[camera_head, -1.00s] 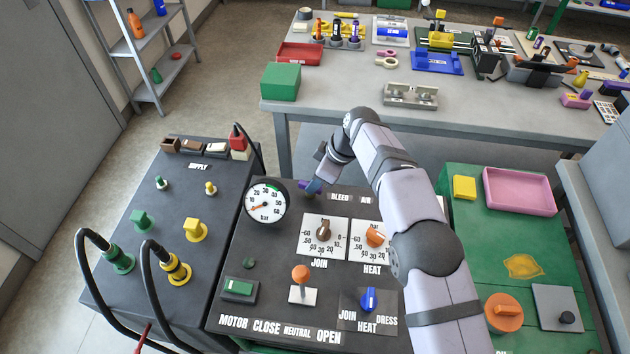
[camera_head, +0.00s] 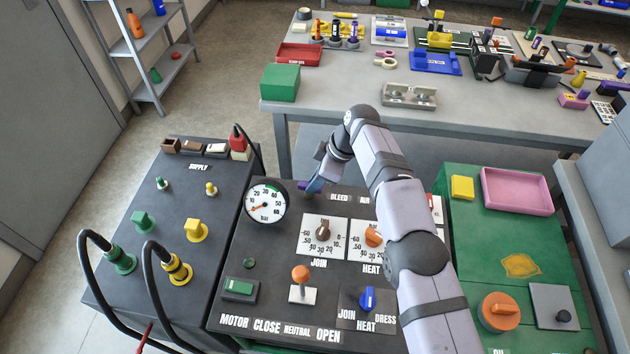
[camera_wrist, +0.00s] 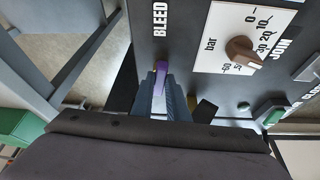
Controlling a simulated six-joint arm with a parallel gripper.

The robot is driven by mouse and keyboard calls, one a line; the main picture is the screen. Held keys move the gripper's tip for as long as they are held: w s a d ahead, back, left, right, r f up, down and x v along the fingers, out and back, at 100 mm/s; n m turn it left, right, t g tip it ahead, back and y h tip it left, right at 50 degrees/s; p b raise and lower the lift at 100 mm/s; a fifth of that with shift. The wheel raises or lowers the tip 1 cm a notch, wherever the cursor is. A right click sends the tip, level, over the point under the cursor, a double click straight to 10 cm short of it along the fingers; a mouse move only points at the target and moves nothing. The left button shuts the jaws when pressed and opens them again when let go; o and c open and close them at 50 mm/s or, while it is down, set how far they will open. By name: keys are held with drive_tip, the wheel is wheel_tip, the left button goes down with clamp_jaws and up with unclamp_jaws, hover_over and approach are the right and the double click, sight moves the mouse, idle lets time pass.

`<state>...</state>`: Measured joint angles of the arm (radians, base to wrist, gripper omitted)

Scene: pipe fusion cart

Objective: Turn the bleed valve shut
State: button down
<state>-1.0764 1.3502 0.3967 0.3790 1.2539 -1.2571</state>
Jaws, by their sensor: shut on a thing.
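The bleed valve has a purple handle (camera_wrist: 160,78), which shows between my gripper's fingertips in the wrist view, beside the BLEED label (camera_wrist: 160,20). In the head view the purple handle (camera_head: 302,186) shows at the top of the black panel, right of the pressure gauge. My gripper (camera_head: 312,187) is at the handle, and in the wrist view its fingers (camera_wrist: 161,90) are shut on it. Part of the handle and the valve's base are hidden by the fingers. The gauge (camera_head: 265,204) has a white face and a red needle toward its lower left.
Below the valve are the JOIN dial (camera_head: 323,231) and the HEAT dial (camera_head: 373,236), with an orange-knobbed lever (camera_head: 300,274) lower down. The supply box (camera_head: 190,215) with hoses stands left. A green cabinet (camera_head: 470,235) stands right, and a grey workbench (camera_head: 340,92) behind.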

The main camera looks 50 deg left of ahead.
drive_tip(key=c, duration=1.7)
unclamp_jaws()
drive_tip(key=shift+b+v, duration=0.9)
drive_tip(key=shift+v, duration=2.75)
